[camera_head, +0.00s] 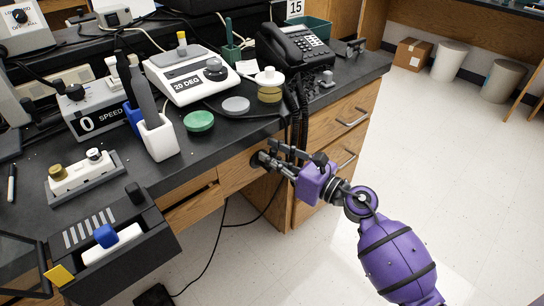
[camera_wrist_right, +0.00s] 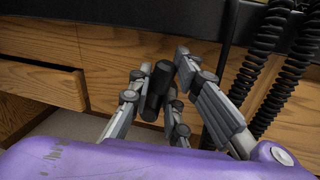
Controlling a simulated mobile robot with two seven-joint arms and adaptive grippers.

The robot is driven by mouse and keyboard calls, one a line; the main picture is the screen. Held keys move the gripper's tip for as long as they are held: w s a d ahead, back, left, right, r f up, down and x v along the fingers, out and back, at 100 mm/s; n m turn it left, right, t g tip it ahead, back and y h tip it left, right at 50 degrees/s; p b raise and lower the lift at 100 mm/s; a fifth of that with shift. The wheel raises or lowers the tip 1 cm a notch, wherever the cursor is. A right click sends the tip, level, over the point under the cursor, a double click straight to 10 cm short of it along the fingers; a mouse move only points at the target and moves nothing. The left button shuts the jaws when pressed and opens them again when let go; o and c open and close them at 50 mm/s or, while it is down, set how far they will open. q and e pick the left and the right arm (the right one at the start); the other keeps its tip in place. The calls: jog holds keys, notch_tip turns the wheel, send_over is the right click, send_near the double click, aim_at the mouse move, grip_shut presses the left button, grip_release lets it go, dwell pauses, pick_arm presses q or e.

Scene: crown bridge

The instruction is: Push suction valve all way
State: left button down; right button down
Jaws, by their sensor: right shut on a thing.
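My right gripper (camera_head: 268,158) is at the front edge of the desk, by the drawer fronts. In the right wrist view its fingers (camera_wrist_right: 158,95) are closed around a black cylinder. This black cylinder (camera_wrist_right: 157,88), which looks like the suction valve, stands between the fingertips, slightly tilted. In the head view the fingers largely hide it, and how far it is pushed cannot be told. My left gripper is not in view.
Black coiled hoses (camera_head: 297,112) hang just behind my right gripper, also right in the wrist view (camera_wrist_right: 285,75). A partly open drawer (camera_head: 190,208) is to the left. The black desktop holds a phone (camera_head: 296,45), a white scale-like device (camera_head: 190,75) and a green lid (camera_head: 199,121).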

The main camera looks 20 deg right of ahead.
jog(key=m, duration=0.3)
jog(key=m+t, duration=0.1)
jog(key=m, duration=0.1)
jog(key=shift+w+d+f, duration=0.15)
jog(key=shift+d+f, duration=0.25)
jog(key=m, duration=0.4)
jog(key=shift+w+d+f+t, duration=0.15)
jog(key=shift+d+f+t, duration=0.2)
jog(key=shift+d+t, duration=0.05)
jog(key=m, duration=0.3)
jog(key=m+t, duration=0.1)
jog(key=shift+w+d+f+h, duration=0.15)
jog(key=shift+d+f+h, duration=0.15)
jog(key=shift+f+h, duration=0.1)
jog(key=shift+w+d+f+m+t+h+p, duration=0.15)
jog(key=shift+m+p, duration=0.1)
jog(key=shift+m, duration=0.6)
jog(key=shift+s+a+f+m+t+h+p, duration=0.1)
jog(key=shift+f+m+h+p, duration=0.1)
jog(key=shift+m, duration=0.6)
jog(key=shift+w+d+f+m+t+h+p, duration=0.15)
jog(key=shift+m+p, duration=0.1)
jog(key=shift+m, duration=0.6)
jog(key=shift+r, duration=0.1)
jog(key=c, duration=1.6)
grip_release()
jog(key=shift+s, duration=0.1)
jog(key=shift+c, duration=0.2)
jog(key=shift+f, duration=0.25)
